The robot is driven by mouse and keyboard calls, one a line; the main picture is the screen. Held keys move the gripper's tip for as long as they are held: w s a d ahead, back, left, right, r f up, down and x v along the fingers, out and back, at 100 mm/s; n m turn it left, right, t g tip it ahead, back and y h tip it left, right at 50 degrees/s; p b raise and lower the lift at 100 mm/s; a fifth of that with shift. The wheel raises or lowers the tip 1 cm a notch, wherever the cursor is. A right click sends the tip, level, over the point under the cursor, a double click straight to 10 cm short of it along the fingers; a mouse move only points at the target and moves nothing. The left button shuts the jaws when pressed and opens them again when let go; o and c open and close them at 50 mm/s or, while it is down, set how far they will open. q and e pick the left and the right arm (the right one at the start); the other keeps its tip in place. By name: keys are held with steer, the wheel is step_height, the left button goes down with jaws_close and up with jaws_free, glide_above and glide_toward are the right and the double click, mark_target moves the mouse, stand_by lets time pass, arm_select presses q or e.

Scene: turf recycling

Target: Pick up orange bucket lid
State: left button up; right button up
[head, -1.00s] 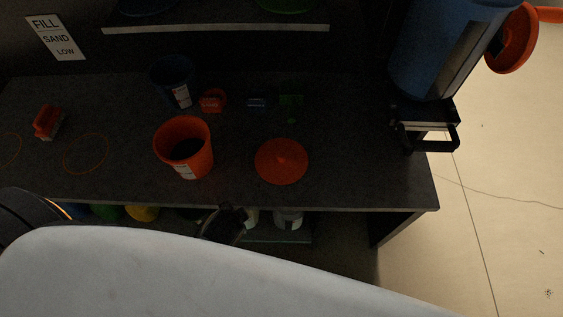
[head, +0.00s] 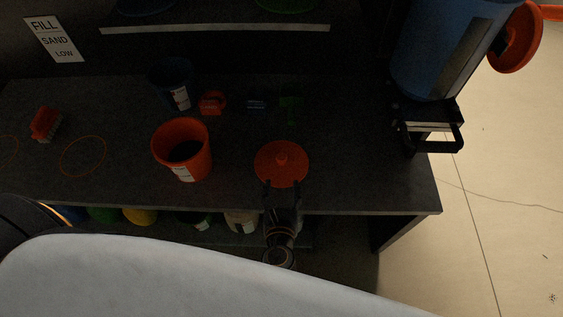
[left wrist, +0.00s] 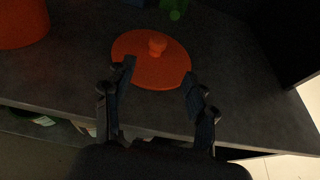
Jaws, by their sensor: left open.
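The orange bucket lid (head: 281,163) lies flat on the dark workbench, right of the orange bucket (head: 183,150). It is round with a small raised knob at its centre. My left gripper (head: 282,184) is open and empty at the near edge of the lid. In the left wrist view the lid (left wrist: 152,72) lies ahead of the two spread fingers (left wrist: 158,72), with its knob farther out beyond the fingertips. The fingertips overlap the lid's near rim in the picture; whether they touch it I cannot tell. My right gripper is not in view.
A blue bucket (head: 174,84), a red item (head: 212,103) and a green item (head: 290,107) stand behind on the workbench (head: 350,170). A red brush (head: 45,124) lies at the left. A large blue container (head: 443,50) stands at the right. Bench space right of the lid is clear.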

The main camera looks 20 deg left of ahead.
arm_select(q)
glide_toward(281, 158)
steer(key=x, duration=0.3)
steer(key=shift+w+d+f, duration=0.15)
steer(key=shift+w+f, duration=0.1)
steer(key=shift+f, duration=0.05)
steer(key=x, duration=0.5)
steer(key=shift+w+a, duration=0.25)
steer(key=shift+w, duration=0.15)
steer(key=shift+r, duration=0.1)
jaws_close()
